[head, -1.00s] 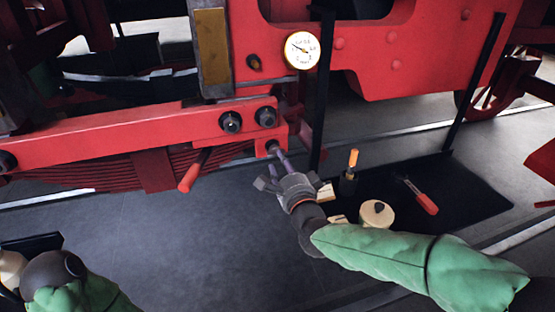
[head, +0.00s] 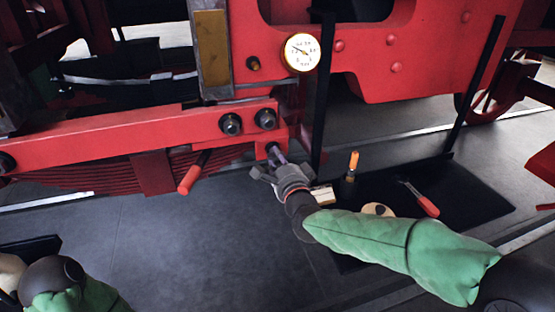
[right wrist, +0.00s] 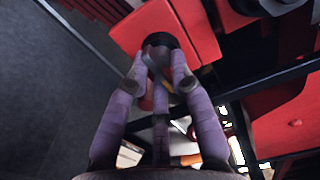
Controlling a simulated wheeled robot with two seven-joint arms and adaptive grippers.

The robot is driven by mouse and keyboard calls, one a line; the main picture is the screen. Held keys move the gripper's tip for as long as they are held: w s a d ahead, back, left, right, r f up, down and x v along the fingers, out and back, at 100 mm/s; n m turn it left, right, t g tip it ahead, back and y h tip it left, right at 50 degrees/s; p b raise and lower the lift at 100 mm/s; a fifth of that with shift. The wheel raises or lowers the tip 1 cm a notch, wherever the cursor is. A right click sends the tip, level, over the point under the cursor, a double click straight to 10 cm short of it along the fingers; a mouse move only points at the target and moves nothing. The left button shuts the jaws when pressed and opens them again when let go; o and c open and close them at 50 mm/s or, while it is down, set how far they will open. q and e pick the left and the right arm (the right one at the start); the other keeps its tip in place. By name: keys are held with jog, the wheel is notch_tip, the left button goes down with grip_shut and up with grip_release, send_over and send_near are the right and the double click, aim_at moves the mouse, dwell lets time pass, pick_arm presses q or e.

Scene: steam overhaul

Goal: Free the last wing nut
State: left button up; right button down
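The fastening in the lower right end of the red beam (head: 150,132) shows as a small dark piece (head: 273,149). In the right wrist view a grey metal piece (right wrist: 155,52), perhaps the wing nut, stands before a dark round opening in a red block (right wrist: 165,28). My right gripper (head: 279,157) reaches up to it, and its purple fingers converge around the grey piece (right wrist: 165,62). The fingertips hide much of it, and I cannot tell whether they press on it.
A black mat (head: 470,195) holds an orange-handled tool (head: 352,165), a red-handled tool (head: 425,203) and a pale round item (head: 378,209), partly behind my right arm. A red handle (head: 190,178) juts below the beam. A black post (head: 323,95) stands close right of the gripper.

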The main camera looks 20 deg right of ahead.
jog(key=shift+f+n, duration=0.25)
jog(key=shift+n, duration=0.15)
jog(key=n+p, duration=0.2)
jog(key=n, duration=0.8)
jog(key=n+p, duration=0.2)
jog(key=n, duration=0.8)
jog(key=shift+d+r+n, duration=0.15)
jog(key=shift+n, duration=0.25)
jog(key=shift+r, duration=0.1)
jog(key=c, duration=1.4)
grip_release()
jog(key=shift+c, duration=0.2)
jog(key=shift+o, duration=1)
jog(key=shift+d, duration=0.15)
